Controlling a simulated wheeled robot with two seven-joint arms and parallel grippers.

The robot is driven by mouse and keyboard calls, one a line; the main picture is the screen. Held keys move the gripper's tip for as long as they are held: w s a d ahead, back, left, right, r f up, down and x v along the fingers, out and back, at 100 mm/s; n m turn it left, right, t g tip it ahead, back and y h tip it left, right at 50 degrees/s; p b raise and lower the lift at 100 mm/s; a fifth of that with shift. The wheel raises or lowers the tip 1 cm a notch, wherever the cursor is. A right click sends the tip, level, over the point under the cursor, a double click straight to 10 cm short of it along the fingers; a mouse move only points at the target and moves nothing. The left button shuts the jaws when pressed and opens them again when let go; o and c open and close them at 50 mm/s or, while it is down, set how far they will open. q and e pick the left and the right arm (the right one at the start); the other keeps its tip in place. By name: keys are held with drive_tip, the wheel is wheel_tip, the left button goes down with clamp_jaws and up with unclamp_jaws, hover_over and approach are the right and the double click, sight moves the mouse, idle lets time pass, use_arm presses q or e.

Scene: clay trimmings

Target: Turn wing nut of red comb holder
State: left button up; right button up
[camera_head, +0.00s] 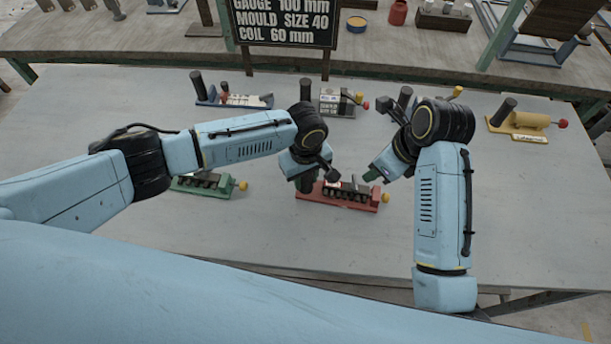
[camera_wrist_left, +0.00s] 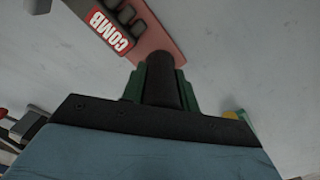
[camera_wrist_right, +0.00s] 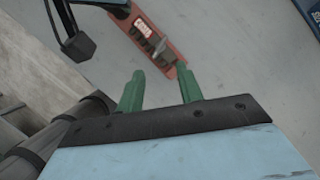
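The red comb holder (camera_head: 340,198) lies on the grey table in front of me, with a dark toothed block and a yellow knob (camera_head: 386,197) at its right end. Its "COMB" label (camera_wrist_left: 108,30) shows in the left wrist view. My left gripper (camera_wrist_left: 162,85) has its green fingers on both sides of the holder's dark upright post (camera_wrist_left: 162,75), closed against it. My right gripper (camera_wrist_right: 161,88) is open and empty, above and right of the holder. A grey bar (camera_wrist_right: 158,47), perhaps the wing nut, shows on the holder in the right wrist view.
A green holder (camera_head: 207,184) lies at left, partly behind my left arm. Several other holders stand along the back, including a blue-based one (camera_head: 240,101) and a yellow one (camera_head: 522,120). A black sign (camera_head: 285,22) stands behind.

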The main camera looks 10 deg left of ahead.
sight(355, 183)
use_arm(q)
clamp_jaws()
use_arm(e)
drive_tip(key=shift+o, duration=0.2)
drive_tip(key=o, duration=0.5)
drive_tip(key=shift+w+n, duration=0.2)
drive_tip(key=shift+n, duration=0.2)
drive_tip(key=shift+c, duration=0.2)
drive_tip(key=shift+o, duration=0.7)
drive_tip(key=shift+w+r+n+g, duration=0.1)
drive_tip(key=shift+w+n+g, duration=0.2)
drive_tip(key=shift+n, duration=0.3)
drive_tip(key=a+f+n+g, duration=0.1)
drive_tip(key=f+n, duration=0.1)
drive_tip(key=f, duration=0.1)
drive_tip(key=w+a+f+n, duration=0.1)
drive_tip(key=f+n, duration=0.1)
drive_tip(key=f, duration=0.1)
drive_tip(key=f+n+g, duration=0.1)
drive_tip(key=f+n, duration=0.2)
drive_tip(key=shift+w+a+f+g+y, duration=0.15)
drive_tip(key=shift+a+g+y, duration=0.15)
drive_tip(key=shift+a+y, duration=0.1)
